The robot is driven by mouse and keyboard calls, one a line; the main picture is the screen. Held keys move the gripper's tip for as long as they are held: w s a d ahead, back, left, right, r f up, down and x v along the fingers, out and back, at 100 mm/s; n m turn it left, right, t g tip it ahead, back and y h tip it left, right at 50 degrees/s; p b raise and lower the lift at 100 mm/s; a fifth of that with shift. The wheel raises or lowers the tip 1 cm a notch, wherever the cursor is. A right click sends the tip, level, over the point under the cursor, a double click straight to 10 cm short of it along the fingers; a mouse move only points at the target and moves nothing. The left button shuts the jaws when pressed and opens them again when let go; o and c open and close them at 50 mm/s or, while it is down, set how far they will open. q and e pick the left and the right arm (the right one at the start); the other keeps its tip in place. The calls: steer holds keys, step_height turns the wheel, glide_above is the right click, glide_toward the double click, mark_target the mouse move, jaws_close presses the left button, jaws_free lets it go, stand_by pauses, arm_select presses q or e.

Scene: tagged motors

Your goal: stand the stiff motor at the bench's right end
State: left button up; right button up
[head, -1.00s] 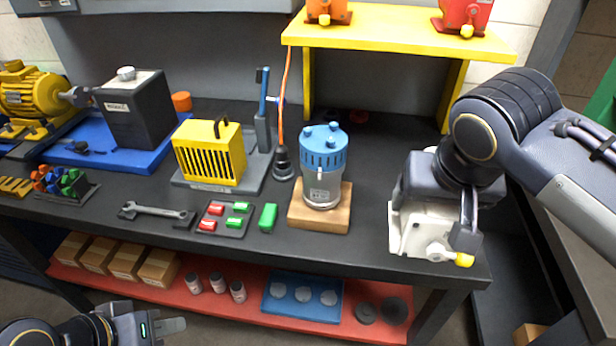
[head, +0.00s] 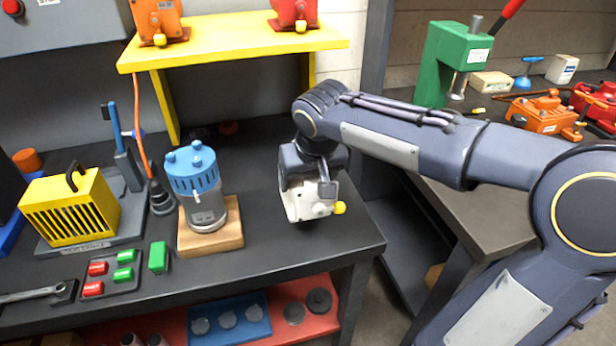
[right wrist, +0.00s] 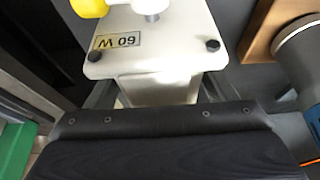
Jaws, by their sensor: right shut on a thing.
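A white motor (head: 309,204) with a yellow knob is at the right end of the dark bench (head: 262,176). My right gripper (head: 312,182) is shut on it from above. The motor looks upright; I cannot tell whether its underside touches the bench. In the right wrist view the motor's pale face (right wrist: 150,45) carries a small lettered label, and the fingers (right wrist: 150,95) are mostly hidden. Orange (head: 158,16) and red (head: 296,10) motors stand on the yellow shelf. More orange (head: 540,112) and red (head: 597,100) units sit on the right-hand bench. My left gripper is out of view.
A blue-topped pump (head: 196,185) on a wooden block stands left of the white motor. A yellow slatted box (head: 72,207) is further left. A green press (head: 448,62) stands on the right bench. A gap separates the two benches.

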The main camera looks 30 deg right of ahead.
steer(key=shift+w+d+f, duration=0.4)
steer(key=shift+w+f, duration=0.35)
steer(key=shift+f, duration=0.1)
steer(key=shift+w+f+b, duration=0.15)
steer(key=shift+f+b, duration=0.15)
steer(key=shift+f, duration=1.3)
steer(key=shift+f, duration=0.2)
steer(key=o, duration=2)
steer(key=shift+f, duration=0.1)
steer(key=shift+o, duration=0.2)
